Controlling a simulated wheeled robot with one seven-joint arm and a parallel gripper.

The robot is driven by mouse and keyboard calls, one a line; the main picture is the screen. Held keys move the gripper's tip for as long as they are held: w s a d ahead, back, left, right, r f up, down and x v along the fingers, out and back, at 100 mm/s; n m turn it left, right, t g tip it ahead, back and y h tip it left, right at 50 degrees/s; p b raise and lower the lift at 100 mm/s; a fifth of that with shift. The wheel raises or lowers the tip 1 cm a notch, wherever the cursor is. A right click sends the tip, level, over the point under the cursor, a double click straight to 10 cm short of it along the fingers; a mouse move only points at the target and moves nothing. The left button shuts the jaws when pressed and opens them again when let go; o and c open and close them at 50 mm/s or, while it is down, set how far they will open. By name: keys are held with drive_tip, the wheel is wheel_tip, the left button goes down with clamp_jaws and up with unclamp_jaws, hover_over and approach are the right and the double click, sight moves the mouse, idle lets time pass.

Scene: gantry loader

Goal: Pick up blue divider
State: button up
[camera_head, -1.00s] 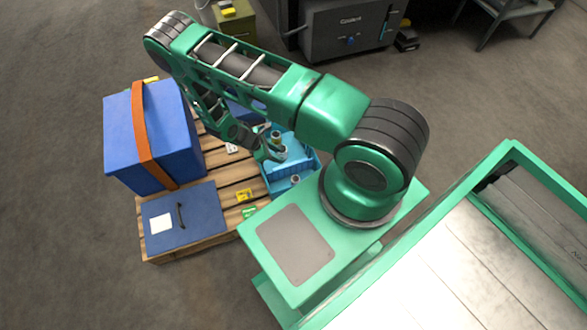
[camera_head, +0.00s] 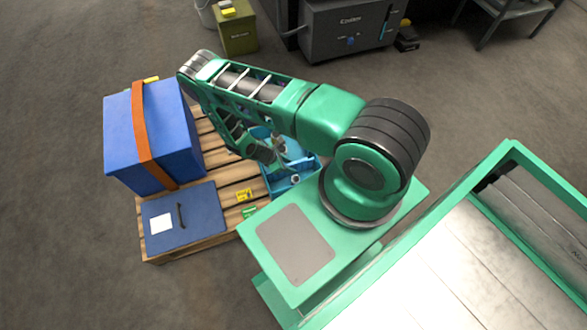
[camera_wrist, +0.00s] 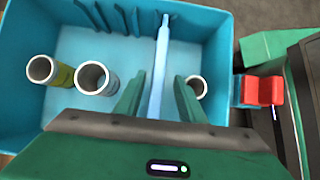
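The blue divider (camera_wrist: 162,50) is a thin, light-blue upright plate inside the blue bin (camera_wrist: 215,35). In the wrist view, its far end reaches the bin's far wall beside dark ribs. My gripper (camera_wrist: 158,80) is open, with one green finger on each side of the divider and gaps showing between them. The divider's near part is hidden by my gripper's body. In the head view, the blue bin (camera_head: 284,188) sits at the right of the pallet, and my arm covers much of it and hides the divider.
In the wrist view, two pale-rimmed tubes (camera_wrist: 92,78) stand left of the divider and one tube (camera_wrist: 197,87) right of it. A red-and-blue object (camera_wrist: 258,91) is outside the bin. A large blue box (camera_head: 150,135) and blue lid (camera_head: 190,225) occupy the pallet's left.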

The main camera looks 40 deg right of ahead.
drive_tip(key=shift+x, duration=0.95)
clamp_jaws()
drive_tip(key=shift+r, duration=0.2)
